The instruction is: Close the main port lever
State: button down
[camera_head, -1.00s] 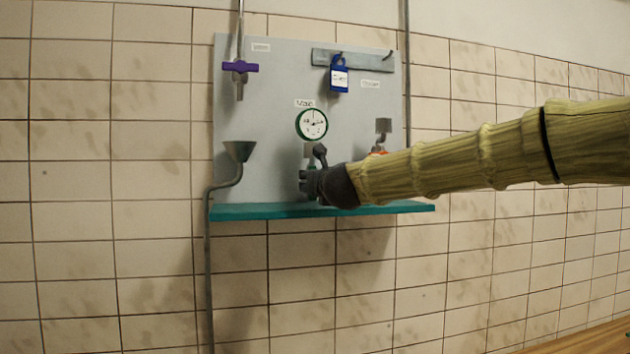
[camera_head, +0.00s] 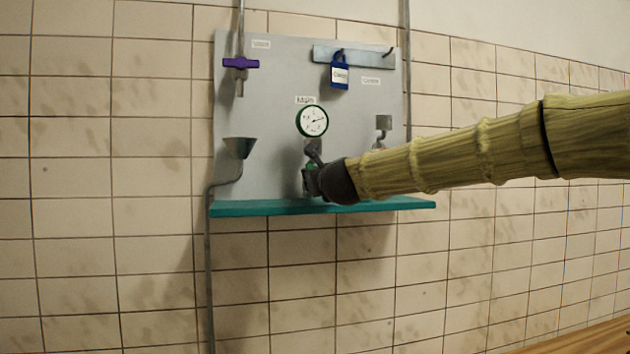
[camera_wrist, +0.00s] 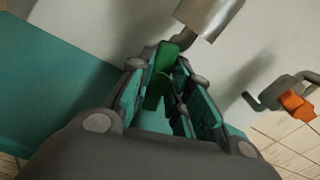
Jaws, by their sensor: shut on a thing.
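The main port lever is a green handle (camera_wrist: 164,62) between my finger pads in the wrist view. Only a small green part of the lever (camera_head: 311,167) shows in the head view, below the gauge with the main label. My gripper (camera_head: 311,180) is shut on the lever, just above the teal shelf and close to the grey panel. In the wrist view my gripper (camera_wrist: 166,78) has one finger on each side of the green handle. A grey metal pipe body (camera_wrist: 210,14) is just beyond the handle. The lever's lower end is hidden by the fingers.
The teal shelf (camera_head: 250,209) runs below my gripper. A round gauge (camera_head: 312,121) is above it. A purple handle (camera_head: 240,64), a funnel (camera_head: 238,147) and a blue padlock (camera_head: 339,72) are on the panel. An orange handle (camera_wrist: 296,106) is at right in the wrist view.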

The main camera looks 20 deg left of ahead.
jog(key=n, duration=0.4)
jog(key=shift+a+n+b, duration=0.15)
jog(key=shift+n+b, duration=0.15)
jog(key=n, duration=0.3)
jog(key=shift+s+f+n, duration=0.15)
jog(key=shift+n, duration=0.15)
jog(key=n, duration=0.4)
jog(key=shift+a+f, duration=0.15)
jog(key=shift+f+n+b, duration=0.15)
jog(key=shift+n+b, duration=0.2)
jog(key=shift+n, duration=0.95)
jog(key=c, duration=1.3)
grip_release()
jog(key=shift+s, duration=0.1)
jog(key=v, duration=1.2)
